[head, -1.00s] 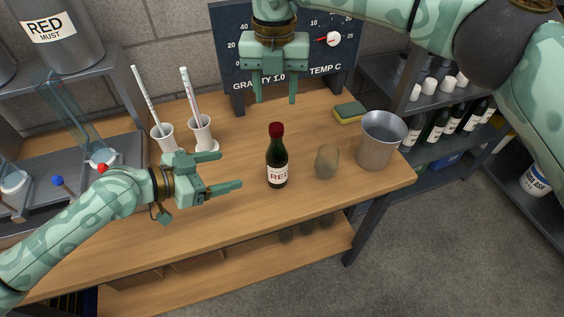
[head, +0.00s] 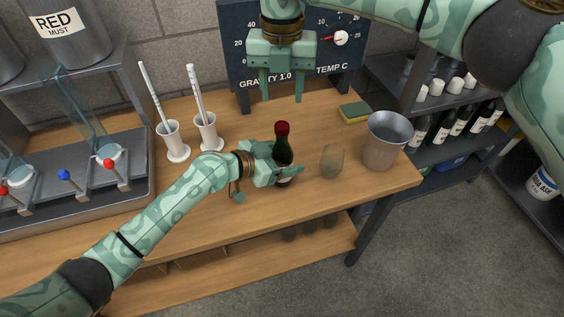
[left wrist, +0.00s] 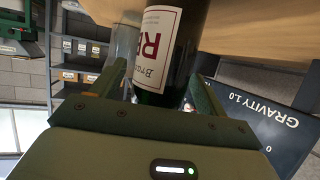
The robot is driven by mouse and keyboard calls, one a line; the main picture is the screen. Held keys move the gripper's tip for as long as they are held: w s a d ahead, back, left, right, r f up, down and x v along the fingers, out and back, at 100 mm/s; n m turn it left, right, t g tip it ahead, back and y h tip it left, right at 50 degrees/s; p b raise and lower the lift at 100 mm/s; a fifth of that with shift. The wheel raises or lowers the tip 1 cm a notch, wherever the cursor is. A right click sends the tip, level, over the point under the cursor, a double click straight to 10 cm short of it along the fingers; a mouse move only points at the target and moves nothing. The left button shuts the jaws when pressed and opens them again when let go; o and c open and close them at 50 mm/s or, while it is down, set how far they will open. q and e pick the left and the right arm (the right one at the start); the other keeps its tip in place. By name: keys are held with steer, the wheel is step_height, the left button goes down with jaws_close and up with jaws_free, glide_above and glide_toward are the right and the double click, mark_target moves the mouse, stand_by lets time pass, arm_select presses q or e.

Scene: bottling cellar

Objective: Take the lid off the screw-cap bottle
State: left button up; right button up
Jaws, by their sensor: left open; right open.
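The screw-cap bottle (head: 283,147) is dark green with a red cap (head: 283,127) and stands upright on the wooden table. My left gripper (head: 290,170) is open with its fingers on either side of the bottle's lower body. In the left wrist view the bottle (left wrist: 172,45) with its white and red label stands between the fingers. I cannot tell whether the fingers touch it. My right gripper (head: 283,98) is open and empty, pointing down behind and above the bottle, apart from the cap.
A cloudy glass (head: 332,161) and a metal bucket (head: 385,140) stand right of the bottle. A sponge (head: 354,112) lies behind them. Two white cylinders with rods (head: 207,131) stand at the left. A gauge board (head: 245,75) stands at the back. The table's front middle is clear.

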mark_target(282, 125)
arm_select(q)
jaws_close()
arm_select(e)
steer(key=shift+s+a+f, duration=0.1)
steer(key=shift+a+f, duration=0.05)
steer(key=shift+f, duration=0.1)
steer(key=m, duration=0.5)
steer(key=shift+m, duration=0.3)
steer(key=m, duration=0.6)
steer(key=shift+r, duration=0.1)
steer(key=m, duration=0.5)
steer(key=shift+r, duration=0.15)
steer(key=m, duration=0.5)
steer(key=shift+m, duration=0.3)
step_height(282, 125, down, 8)
